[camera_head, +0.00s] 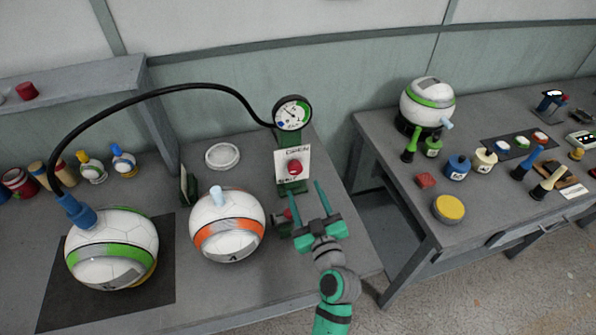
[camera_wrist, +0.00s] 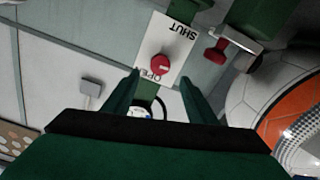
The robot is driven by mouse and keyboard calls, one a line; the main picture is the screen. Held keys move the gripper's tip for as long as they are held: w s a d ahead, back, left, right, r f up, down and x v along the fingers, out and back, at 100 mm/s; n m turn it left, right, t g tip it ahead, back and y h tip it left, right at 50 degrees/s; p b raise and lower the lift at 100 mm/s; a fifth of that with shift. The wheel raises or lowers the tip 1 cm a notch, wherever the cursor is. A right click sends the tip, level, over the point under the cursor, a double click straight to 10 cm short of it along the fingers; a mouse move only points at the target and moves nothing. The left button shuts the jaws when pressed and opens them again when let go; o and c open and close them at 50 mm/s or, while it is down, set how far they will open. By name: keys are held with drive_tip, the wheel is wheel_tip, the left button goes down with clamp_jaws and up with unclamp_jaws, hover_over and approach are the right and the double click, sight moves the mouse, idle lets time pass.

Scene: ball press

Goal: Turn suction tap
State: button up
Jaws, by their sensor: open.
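The suction tap is a red knob (camera_head: 294,167) on a white plate (camera_head: 282,156) fixed to a green column with a round gauge (camera_head: 292,113) on top. My gripper (camera_head: 306,191) is open and empty, just in front of and below the knob. In the wrist view its two fingertips (camera_wrist: 158,76) stand to either side of the knob, apart from it.
A black hose (camera_head: 150,93) arches from the gauge to a green-banded ball (camera_head: 112,250). An orange-banded ball (camera_head: 228,228) sits left of my gripper, by a clamp with a red handle (camera_wrist: 215,52). The right table (camera_head: 480,200) holds bottles and another ball.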

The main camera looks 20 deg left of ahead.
sight(296, 171)
drive_tip(key=x, duration=0.7)
drive_tip(key=shift+a, duration=0.2)
drive_tip(key=shift+w+a, duration=0.25)
drive_tip(key=shift+w, duration=0.5)
drive_tip(key=shift+s, duration=0.1)
drive_tip(key=c, duration=1.1)
